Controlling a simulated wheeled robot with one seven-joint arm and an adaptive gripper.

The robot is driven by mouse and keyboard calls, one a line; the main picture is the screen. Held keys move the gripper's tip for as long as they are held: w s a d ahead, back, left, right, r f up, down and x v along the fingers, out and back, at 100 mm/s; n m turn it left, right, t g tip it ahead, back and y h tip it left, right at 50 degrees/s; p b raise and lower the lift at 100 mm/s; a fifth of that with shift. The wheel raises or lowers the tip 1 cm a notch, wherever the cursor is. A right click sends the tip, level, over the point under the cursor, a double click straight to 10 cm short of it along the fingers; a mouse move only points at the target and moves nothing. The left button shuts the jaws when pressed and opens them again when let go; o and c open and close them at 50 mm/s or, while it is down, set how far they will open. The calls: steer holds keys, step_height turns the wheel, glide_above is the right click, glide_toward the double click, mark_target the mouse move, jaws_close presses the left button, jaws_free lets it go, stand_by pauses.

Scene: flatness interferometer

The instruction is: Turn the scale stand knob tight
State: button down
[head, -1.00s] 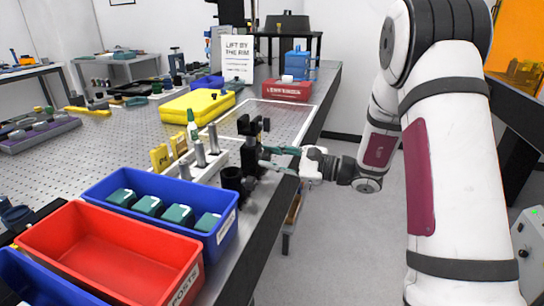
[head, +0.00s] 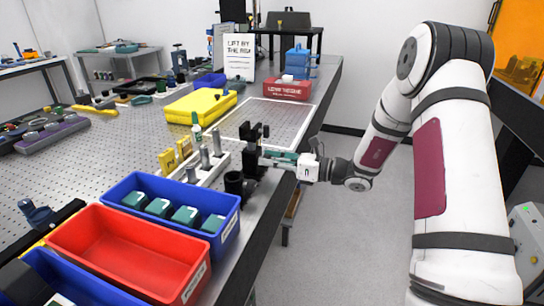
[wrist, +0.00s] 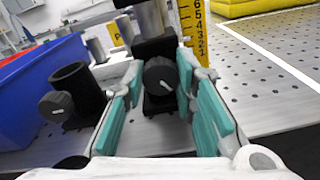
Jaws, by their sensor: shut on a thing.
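A black round knob (wrist: 159,76) with a white line on its face sits between the two teal fingers of my gripper (wrist: 163,84). The knob is on a dark stand (wrist: 155,47) near the table edge; a yellow ruled scale (wrist: 193,25) shows behind it in the wrist view. In the head view the stand (head: 253,150) is upright, and my gripper (head: 272,157) reaches it from the right, low over the table edge. The fingers are shut on the knob from both sides. The exact finger contact is partly hidden. The white line is tilted.
A second knob (wrist: 56,106) is on a black cup-shaped holder (wrist: 80,88) to the left. A blue bin (head: 228,229) with teal blocks and a red bin (head: 130,255) stand in front. Yellow cases (head: 200,104) lie behind. The floor right of the table is clear.

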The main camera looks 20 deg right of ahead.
steer(key=m+p, duration=0.2)
steer(key=m, duration=0.3)
steer(key=shift+d, duration=0.1)
steer(key=shift+w+m+p, duration=0.1)
steer(key=shift+m+p, duration=0.2)
steer(key=shift+m, duration=0.1)
steer(key=c, duration=1.3)
jaws_free()
steer(key=v, duration=1.2)
